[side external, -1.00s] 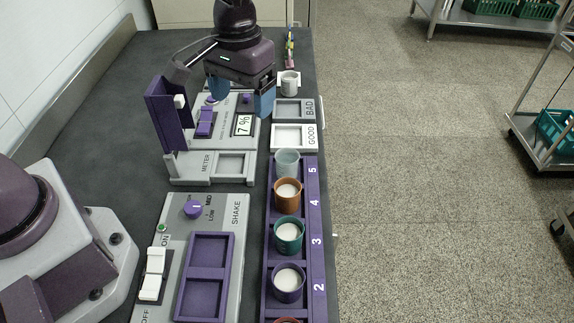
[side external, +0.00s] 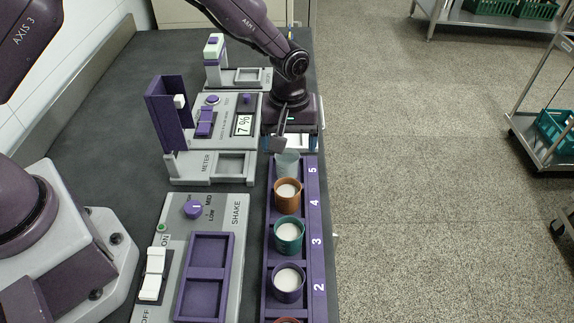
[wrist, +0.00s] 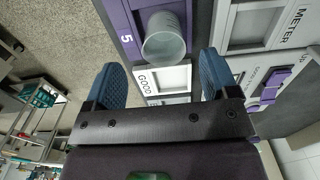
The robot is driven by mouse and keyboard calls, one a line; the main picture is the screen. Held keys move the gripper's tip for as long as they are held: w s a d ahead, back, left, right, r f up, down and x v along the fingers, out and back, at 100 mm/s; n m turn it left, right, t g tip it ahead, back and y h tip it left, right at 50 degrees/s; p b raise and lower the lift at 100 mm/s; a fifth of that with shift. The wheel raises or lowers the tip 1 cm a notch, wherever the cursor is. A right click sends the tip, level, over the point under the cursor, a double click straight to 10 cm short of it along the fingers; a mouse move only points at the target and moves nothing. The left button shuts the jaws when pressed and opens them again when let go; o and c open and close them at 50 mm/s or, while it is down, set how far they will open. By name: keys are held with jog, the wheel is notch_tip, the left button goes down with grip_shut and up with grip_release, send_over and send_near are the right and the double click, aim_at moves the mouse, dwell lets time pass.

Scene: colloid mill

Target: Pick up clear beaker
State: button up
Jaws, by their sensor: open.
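The clear beaker (side external: 287,165) is a translucent, empty-looking cup standing upright in slot 5 of the purple rack (side external: 315,225). In the wrist view the beaker (wrist: 163,40) is ahead of my fingers, roughly centred between them. My gripper (side external: 278,144) hangs just behind the beaker in the side view, above the GOOD pad, not around the beaker. In the wrist view my gripper (wrist: 162,72) shows two blue fingers spread apart with nothing between them. Part of the pads behind is hidden by my arm.
An orange cup (side external: 288,191), a green cup (side external: 289,233) and a purple cup (side external: 288,281), all with white contents, stand in the rack close to the beaker. The METER stand (side external: 205,166) and SHAKE panel (side external: 222,213) lie to the left. Open floor lies right.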

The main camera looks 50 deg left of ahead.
aim_at(287, 158)
jog(key=f, duration=0.5)
jog(key=shift+a+f, duration=0.35)
jog(key=shift+c, duration=0.2)
jog(key=c, duration=1)
